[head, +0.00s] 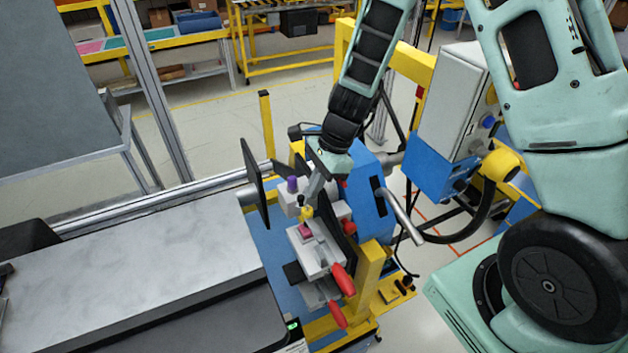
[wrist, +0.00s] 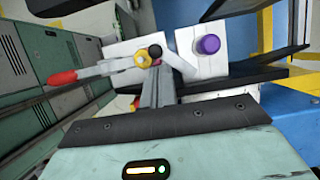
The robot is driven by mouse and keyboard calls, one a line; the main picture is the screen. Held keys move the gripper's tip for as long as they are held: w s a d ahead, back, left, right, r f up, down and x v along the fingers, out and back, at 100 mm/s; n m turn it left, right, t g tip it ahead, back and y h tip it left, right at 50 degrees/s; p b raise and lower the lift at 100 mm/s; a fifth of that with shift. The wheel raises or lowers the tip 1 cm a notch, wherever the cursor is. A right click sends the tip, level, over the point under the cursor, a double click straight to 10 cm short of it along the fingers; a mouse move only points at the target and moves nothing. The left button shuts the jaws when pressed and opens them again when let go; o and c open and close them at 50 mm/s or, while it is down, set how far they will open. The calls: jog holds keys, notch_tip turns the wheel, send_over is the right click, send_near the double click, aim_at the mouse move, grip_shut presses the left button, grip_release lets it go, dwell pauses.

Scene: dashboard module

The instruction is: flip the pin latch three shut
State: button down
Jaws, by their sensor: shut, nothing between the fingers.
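My gripper (head: 313,191) reaches down over the latch fixture (head: 315,250) in the head view. Its fingers (wrist: 157,78) are together and empty in the wrist view, pointing at a white block. A yellow knob (wrist: 143,60) and a black knob (wrist: 155,51) lie at the fingertips; whether they touch cannot be told. A lever with a red grip (wrist: 62,78) extends left of them. A purple knob (wrist: 208,44) sits to the right, and also shows in the head view (head: 292,184). Red handles (head: 343,280) (head: 337,313) stick out toward the front. No label shows which latch is number three.
A dark upright panel (head: 256,184) stands left of the fixture. A blue housing with a grey bar handle (head: 404,218) is close on the right. A long grey table (head: 130,265) fills the lower left. A grey control box (head: 452,108) stands behind right.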

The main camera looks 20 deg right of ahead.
jog(key=shift+a+m+t+b, duration=0.3)
jog(key=shift+a+m+b, duration=0.15)
jog(key=shift+m, duration=0.25)
dwell(0.5)
jog(key=m, duration=0.1)
jog(key=a+m+t+b, duration=0.1)
jog(key=m, duration=0.1)
jog(key=w+m+b, duration=0.1)
jog(key=shift+a+m+t+h, duration=0.15)
jog(key=shift+m+t+h, duration=0.15)
jog(key=shift+a, duration=0.1)
jog(key=shift+w+a, duration=0.2)
jog(key=shift+w, duration=0.1)
jog(key=shift+d, duration=0.15)
jog(key=shift+s+d, duration=0.2)
jog(key=shift+d, duration=0.5)
jog(key=shift+d, duration=0.1)
